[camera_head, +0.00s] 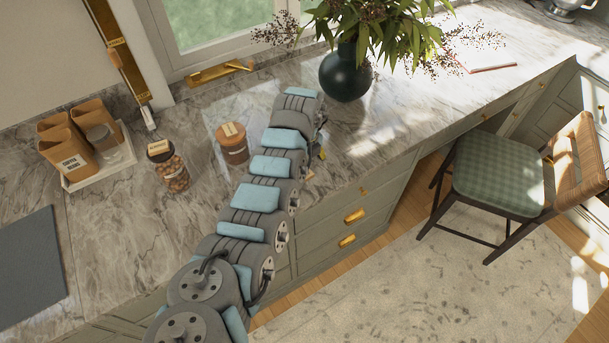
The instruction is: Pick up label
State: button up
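My arm reaches across the marble counter, and my gripper (320,153) is near the counter's front edge, mostly hidden behind my own arm links. I cannot see whether its fingers are open or shut. A small tan piece (309,176), possibly a label, shows at the counter edge just below my gripper. I cannot tell whether they touch. A brown jar (232,150) left of my arm has a pale tag (231,129) on its lid.
A dark round vase (345,75) with leafy branches stands behind my gripper. A white tray (120,157) with brown bags is at the left, near a grey mat (30,268). Drawers with brass handles (354,216) lie below the counter. A chair (497,172) stands right.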

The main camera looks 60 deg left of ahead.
jog(key=f, duration=0.3)
jog(key=shift+s+a+f, duration=0.15)
jog(key=shift+s+f, duration=0.15)
jog(key=shift+s, duration=0.1)
jog(key=shift+f, duration=0.55)
jog(key=c, duration=0.9)
